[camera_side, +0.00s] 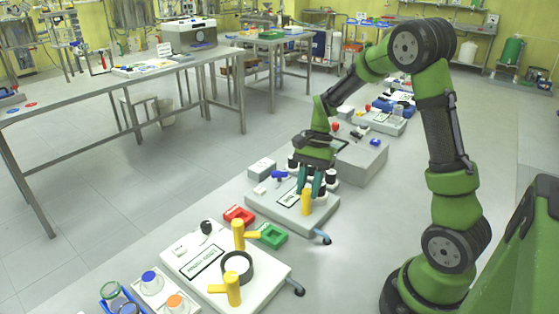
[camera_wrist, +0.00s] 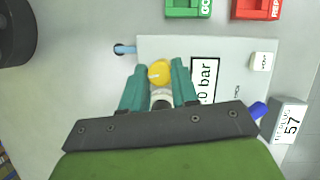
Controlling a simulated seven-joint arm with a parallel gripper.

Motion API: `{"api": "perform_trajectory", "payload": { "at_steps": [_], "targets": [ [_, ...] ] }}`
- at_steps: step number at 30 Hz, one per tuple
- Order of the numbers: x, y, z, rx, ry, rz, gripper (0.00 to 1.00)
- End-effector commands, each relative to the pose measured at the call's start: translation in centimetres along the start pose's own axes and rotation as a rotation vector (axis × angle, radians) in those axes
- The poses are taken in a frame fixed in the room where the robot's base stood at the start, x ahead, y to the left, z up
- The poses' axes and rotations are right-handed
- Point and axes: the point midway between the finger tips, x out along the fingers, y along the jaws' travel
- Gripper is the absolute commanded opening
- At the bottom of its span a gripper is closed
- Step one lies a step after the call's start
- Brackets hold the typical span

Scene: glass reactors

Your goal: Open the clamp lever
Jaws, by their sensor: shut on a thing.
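A yellow upright handle (camera_side: 306,203) stands on a light grey panel (camera_side: 262,203) in the middle of the side view. In the wrist view, its round yellow top (camera_wrist: 159,72) lies between my teal fingers. My gripper (camera_side: 311,190) points down and is shut on this handle; it also shows in the wrist view (camera_wrist: 159,78). A blue-tipped lever (camera_side: 322,237) sticks out at the panel's near corner and shows in the wrist view (camera_wrist: 125,49). Another blue handle (camera_side: 279,175) is at the panel's far side. I cannot tell by label which part is the clamp lever.
A nearer white panel (camera_side: 195,262) carries two yellow handles and a black ring (camera_side: 238,266). Red (camera_side: 239,215) and green (camera_side: 272,235) trays lie between the panels. A grey box (camera_side: 358,160) stands behind.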

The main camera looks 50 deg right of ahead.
Motion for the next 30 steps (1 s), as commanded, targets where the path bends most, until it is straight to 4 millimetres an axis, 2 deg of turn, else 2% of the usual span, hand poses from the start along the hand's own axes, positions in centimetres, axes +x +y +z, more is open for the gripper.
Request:
{"api": "perform_trajectory", "payload": {
  "at_steps": [15,30],
  "targets": [
    [-0.09,-0.29,0.06,-0.408,0.001,0.169,0.00],
    [-0.08,-0.36,0.11,-0.572,0.001,0.237,0.00]
  ]
}}
